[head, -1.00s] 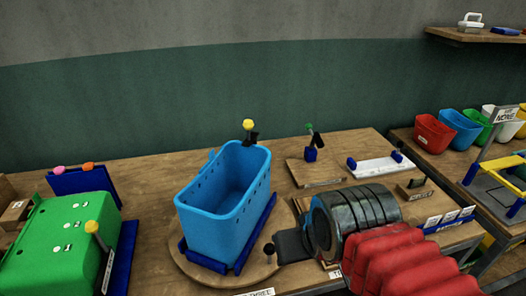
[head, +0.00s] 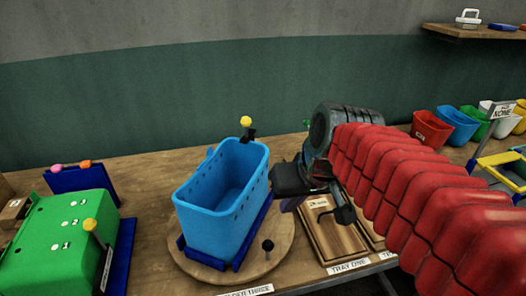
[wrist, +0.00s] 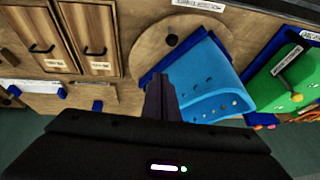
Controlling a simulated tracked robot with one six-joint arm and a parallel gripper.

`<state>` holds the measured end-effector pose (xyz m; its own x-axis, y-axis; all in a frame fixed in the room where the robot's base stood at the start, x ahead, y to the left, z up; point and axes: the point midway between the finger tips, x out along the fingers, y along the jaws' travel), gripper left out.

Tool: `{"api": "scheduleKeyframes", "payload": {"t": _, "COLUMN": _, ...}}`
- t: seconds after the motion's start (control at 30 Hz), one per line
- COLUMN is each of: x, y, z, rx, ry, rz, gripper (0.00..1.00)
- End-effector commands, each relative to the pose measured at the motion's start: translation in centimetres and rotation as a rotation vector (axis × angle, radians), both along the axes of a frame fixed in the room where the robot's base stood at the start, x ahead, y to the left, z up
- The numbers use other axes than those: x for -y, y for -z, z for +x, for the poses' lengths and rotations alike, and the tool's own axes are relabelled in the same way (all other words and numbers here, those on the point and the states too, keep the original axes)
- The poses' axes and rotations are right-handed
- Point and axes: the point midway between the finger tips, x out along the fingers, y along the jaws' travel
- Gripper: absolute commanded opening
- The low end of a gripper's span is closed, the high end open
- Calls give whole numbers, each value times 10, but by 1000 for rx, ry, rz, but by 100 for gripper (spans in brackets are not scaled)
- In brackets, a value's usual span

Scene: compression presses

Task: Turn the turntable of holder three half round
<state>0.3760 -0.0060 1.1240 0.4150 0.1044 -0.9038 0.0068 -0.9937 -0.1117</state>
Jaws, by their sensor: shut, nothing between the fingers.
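The turntable (head: 284,240) of holder three is a round wooden disc on the bench. A blue perforated basket (head: 212,215) stands on it between blue rails (head: 262,217). A dark knob (head: 267,245) rises at the disc's front right; it also shows in the wrist view (wrist: 171,40). My gripper (head: 290,206) is right of the basket, behind and right of the knob and apart from it. Its narrow fingers show in the wrist view (wrist: 155,78), shut and empty beside the basket's wall. My arm hides part of the bench at the right.
A green box (head: 62,235) with a yellow-topped lever (head: 91,227) is at the left. A yellow-topped post (head: 246,124) stands behind the basket. Wooden drawers or lids (head: 335,238) with handles lie at the right. Coloured bins (head: 430,128) stand farther right.

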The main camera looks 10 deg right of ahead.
Motion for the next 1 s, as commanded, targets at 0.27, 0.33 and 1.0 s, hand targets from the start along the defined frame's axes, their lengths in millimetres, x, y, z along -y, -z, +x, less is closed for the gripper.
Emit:
{"api": "scheduleKeyframes", "payload": {"t": 0.27, "x": 11, "y": -14, "z": 55, "rx": -20, "ry": -8, "rz": 75, "gripper": 0}}
{"api": "scheduleKeyframes", "payload": {"t": 0.33, "x": 15, "y": -16, "z": 69, "rx": -23, "ry": -12, "rz": 95, "gripper": 0}}
{"api": "scheduleKeyframes", "payload": {"t": 1.0, "x": 76, "y": -19, "z": 204, "rx": 16, "ry": -47, "rz": 284, "gripper": 0}}
